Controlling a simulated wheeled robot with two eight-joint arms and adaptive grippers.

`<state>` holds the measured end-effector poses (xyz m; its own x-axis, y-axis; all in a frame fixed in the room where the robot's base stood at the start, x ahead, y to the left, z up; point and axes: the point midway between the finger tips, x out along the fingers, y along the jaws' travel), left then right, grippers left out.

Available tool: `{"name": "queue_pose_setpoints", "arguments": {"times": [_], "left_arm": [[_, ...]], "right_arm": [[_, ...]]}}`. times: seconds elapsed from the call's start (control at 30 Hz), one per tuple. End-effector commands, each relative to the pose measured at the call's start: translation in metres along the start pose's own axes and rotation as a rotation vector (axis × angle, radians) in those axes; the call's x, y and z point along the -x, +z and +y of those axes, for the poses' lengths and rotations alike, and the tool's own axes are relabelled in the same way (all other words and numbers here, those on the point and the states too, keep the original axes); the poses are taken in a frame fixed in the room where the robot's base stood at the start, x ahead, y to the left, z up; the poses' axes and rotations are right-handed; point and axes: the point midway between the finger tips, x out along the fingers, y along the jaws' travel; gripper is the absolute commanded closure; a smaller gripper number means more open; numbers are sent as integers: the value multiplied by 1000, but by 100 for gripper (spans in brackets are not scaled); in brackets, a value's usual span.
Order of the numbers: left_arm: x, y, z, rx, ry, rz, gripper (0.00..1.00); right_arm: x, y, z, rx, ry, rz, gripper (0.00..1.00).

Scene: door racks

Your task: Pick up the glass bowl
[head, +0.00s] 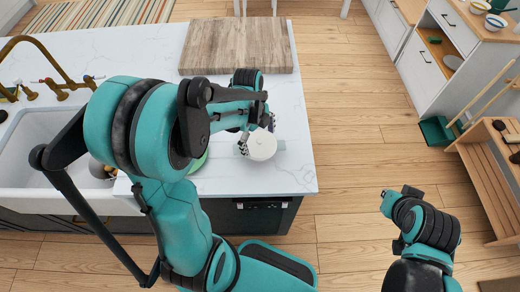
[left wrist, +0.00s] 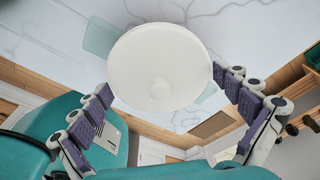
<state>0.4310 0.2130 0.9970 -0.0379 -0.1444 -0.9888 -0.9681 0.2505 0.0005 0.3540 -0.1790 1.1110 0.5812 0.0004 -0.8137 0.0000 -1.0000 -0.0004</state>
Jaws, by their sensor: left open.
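A round white lid or dish with a small knob (head: 262,147) is on the marble counter near its right edge; it also shows in the left wrist view (left wrist: 150,65). Pale see-through glass tabs (left wrist: 101,36) stick out on opposite sides of it, seemingly from a glass bowl beneath, whose body is hidden. My left gripper (head: 257,133) is open over the white piece. In the left wrist view its two fingers (left wrist: 163,82) stand on either side of it, the right fingertip very close to the rim.
A wooden board (head: 236,46) lies at the back of the counter. A green round item (head: 199,162) is partly hidden behind my left arm. A white sink (head: 40,140) with a brass faucet (head: 40,45) is at left.

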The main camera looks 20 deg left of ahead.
Motion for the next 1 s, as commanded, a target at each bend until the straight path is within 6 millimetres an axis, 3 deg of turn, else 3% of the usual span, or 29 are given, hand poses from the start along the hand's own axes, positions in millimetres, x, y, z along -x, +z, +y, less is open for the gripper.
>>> {"name": "queue_pose_setpoints", "arguments": {"times": [0.1,0.33,0.53,0.83,1.0], "left_arm": [[-10,0,0,0,0,0,0],[-10,0,0,1,0,0,0],[-10,0,0,1,0,0,53],[-8,-1,0,1,0,0,54],[5,-3,0,1,0,0,54]], "right_arm": [[-3,2,0,0,0,0,100],[-2,2,0,0,0,0,100],[-2,2,0,0,0,0,100],[-2,1,0,0,0,0,100],[3,-2,0,0,0,0,100]]}}
